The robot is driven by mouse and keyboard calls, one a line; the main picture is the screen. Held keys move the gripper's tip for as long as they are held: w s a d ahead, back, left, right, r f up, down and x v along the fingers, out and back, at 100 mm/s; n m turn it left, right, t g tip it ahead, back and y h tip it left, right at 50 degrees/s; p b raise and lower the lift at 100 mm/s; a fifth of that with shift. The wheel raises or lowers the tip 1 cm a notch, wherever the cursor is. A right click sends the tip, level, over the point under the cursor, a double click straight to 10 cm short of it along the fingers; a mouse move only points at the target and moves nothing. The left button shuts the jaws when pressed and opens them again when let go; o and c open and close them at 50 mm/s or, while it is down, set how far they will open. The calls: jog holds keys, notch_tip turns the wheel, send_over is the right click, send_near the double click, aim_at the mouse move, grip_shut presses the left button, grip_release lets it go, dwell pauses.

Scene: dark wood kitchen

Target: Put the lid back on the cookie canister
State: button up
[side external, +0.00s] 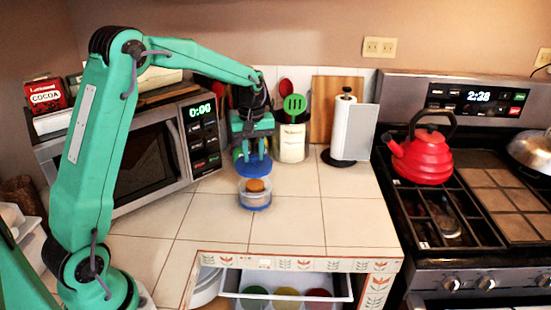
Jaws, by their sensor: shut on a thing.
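The cookie canister (255,199) stands upright on the tiled counter. It is a clear, low round tub with a blue base, and a brown cookie (255,185) shows at its top. My gripper (252,160) points down above the canister and is shut on the blue lid (254,170). The lid is roughly level and looks to be held a little above the canister's mouth. My fingers hide part of the lid's top.
A utensil crock (291,148) stands close behind to the right, with a paper towel holder (351,130) beyond it. A microwave (150,155) is at left. The stove with a red kettle (425,155) is at right. An open drawer (285,292) sticks out below the counter's front edge. Tiles right of the canister are clear.

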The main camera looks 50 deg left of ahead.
aim_at(254, 163)
jog(key=shift+f, duration=2.35)
jog(key=shift+f, duration=0.2)
dwell(0.6)
jog(key=o, duration=1.5)
jog(key=shift+r, duration=0.15)
jog(key=shift+r, duration=3.35)
grip_shut()
